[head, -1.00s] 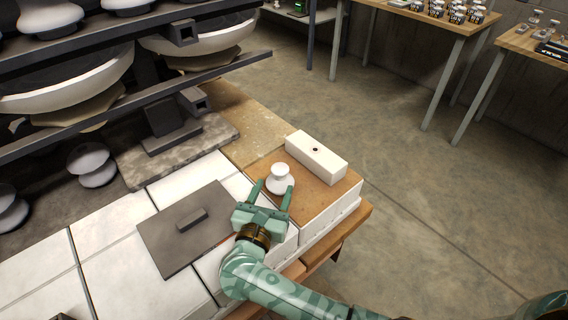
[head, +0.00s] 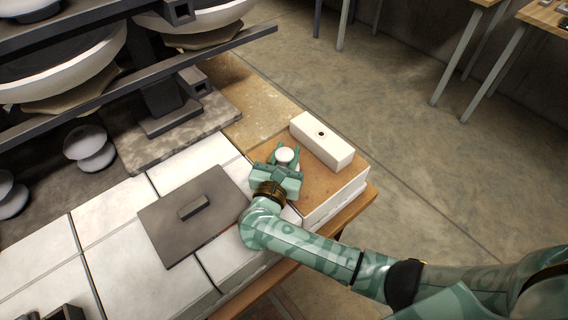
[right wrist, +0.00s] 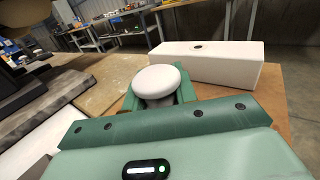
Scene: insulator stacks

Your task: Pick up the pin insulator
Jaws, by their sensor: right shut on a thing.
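The white pin insulator (head: 286,155) stands upright on a brown board (head: 318,184) near the table's right end. My right gripper (head: 285,157) is around it, with one finger on each side, shut on it. In the right wrist view the insulator's round white top (right wrist: 157,80) shows between the green fingers (right wrist: 160,100); its lower part is mostly hidden by the gripper. My left gripper is in neither current view.
A white block with a hole (head: 322,140) lies just behind and right of the insulator. A dark plate with a handle (head: 194,217) lies to the left on white tiles. Dark rack bars (head: 150,78) with large white discs stand at upper left. Open floor lies to the right.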

